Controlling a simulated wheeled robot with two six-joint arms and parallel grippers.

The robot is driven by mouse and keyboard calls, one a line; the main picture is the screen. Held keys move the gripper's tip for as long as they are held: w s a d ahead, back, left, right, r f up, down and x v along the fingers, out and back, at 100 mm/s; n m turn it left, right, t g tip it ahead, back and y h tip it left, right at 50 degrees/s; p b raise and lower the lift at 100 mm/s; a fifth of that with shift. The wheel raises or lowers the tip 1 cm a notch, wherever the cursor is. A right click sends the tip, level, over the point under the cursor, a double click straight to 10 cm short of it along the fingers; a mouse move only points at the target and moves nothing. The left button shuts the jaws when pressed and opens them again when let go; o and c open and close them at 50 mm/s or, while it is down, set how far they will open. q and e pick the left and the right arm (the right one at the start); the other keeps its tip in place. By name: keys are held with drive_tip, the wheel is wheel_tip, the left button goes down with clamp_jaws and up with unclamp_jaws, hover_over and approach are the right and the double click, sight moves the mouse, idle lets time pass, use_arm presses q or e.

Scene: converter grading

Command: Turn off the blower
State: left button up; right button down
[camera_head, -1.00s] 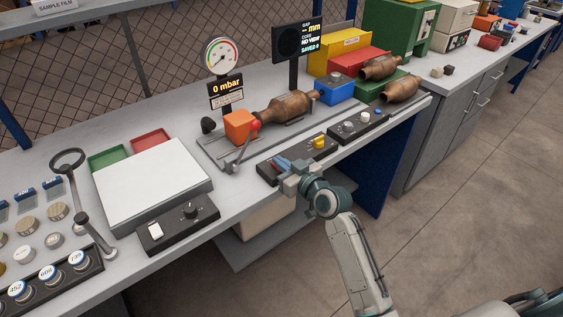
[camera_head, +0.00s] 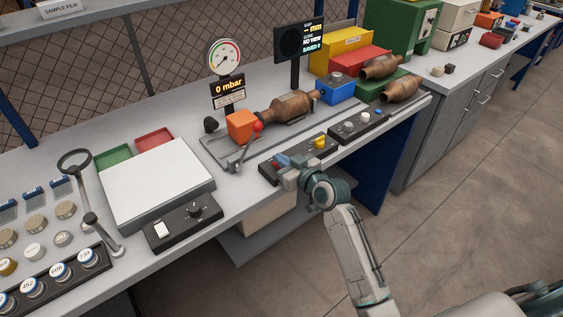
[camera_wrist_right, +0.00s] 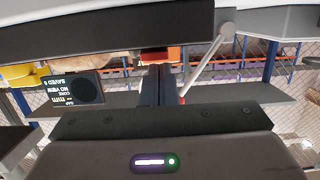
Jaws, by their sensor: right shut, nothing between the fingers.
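A black control box (camera_head: 306,157) with a yellow knob (camera_head: 320,142) and a small red part at its left end lies along the bench's front edge. My right gripper (camera_head: 282,161) is shut and empty, with its fingers at the left part of this box; I cannot tell whether they touch it. The fingers hide part of the box top. In the wrist view the closed fingers (camera_wrist_right: 158,86) point at a red-orange patch below a dark edge. The dial gauge (camera_head: 225,57) stands behind, and its display (camera_head: 228,87) reads 0 mbar. My left gripper is not in view.
A copper-coloured converter (camera_head: 287,106) sits in the fixture beside an orange block (camera_head: 240,125) and a red-knobbed lever (camera_head: 250,140). Another black box with knobs (camera_head: 359,124) is at right. A white plate (camera_head: 157,184) and a switch box (camera_head: 183,222) are at left.

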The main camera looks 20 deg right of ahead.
drive_tip(key=r, duration=0.1)
drive_tip(key=r+p, duration=0.1)
drive_tip(key=shift+w+r, duration=0.2)
drive_tip(key=shift+r, duration=0.2)
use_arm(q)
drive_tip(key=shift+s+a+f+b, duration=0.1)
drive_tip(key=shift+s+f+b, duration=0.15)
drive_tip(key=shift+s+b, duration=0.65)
use_arm(e)
drive_tip(key=r+v, duration=0.2)
drive_tip(key=v, duration=0.8)
drive_tip(key=shift+a+b, duration=0.2)
drive_tip(key=shift+b, duration=0.1)
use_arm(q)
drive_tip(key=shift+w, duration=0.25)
use_arm(e)
drive_tip(key=shift+w+f, duration=0.1)
drive_tip(key=shift+w, duration=0.05)
